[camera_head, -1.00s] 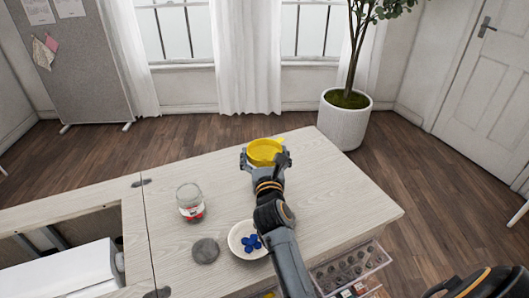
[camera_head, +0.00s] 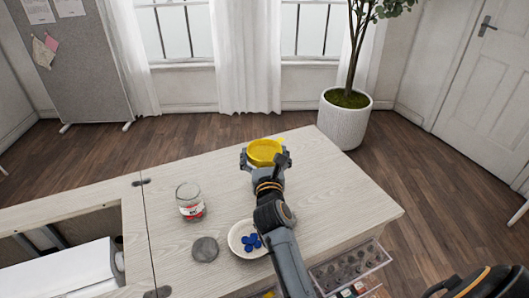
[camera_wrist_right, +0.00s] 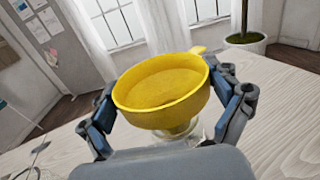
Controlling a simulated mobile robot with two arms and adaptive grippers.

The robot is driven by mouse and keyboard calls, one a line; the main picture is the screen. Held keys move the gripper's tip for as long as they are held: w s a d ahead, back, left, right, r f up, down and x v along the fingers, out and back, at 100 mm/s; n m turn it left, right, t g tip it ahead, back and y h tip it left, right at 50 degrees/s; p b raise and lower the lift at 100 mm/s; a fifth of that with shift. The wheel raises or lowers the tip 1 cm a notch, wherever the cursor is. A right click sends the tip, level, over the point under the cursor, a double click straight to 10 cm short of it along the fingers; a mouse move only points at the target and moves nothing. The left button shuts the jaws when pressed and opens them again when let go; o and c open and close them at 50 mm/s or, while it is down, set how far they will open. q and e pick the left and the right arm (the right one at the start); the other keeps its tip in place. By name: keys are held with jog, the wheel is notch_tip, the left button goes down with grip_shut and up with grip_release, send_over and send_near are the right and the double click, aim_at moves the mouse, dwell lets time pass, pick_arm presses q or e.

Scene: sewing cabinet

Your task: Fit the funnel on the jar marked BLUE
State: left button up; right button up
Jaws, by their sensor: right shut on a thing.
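The yellow funnel (camera_head: 265,151) is wide side up between the fingers of my right gripper (camera_head: 265,158), over the far part of the tabletop. In the right wrist view the funnel (camera_wrist_right: 162,92) sits between both fingers, with a small tab at its far right rim. Clear glass (camera_wrist_right: 190,132) shows just below it; the funnel hides most of this, so I cannot tell whether it is seated there. No BLUE marking is readable. Another glass jar (camera_head: 189,200), with a label and red contents, stands at the left. My left gripper is not in view.
A white bowl (camera_head: 235,233) with blue pieces and a grey round disc (camera_head: 204,249) lie near the front of the wooden table (camera_head: 335,200). An open drawer (camera_head: 350,266) with small items juts out at the front right. The table's right part is clear.

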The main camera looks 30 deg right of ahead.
jog(key=shift+f, duration=0.1)
jog(key=o, duration=0.7)
notch_tip(320, 180, up, 10)
dwell(0.3)
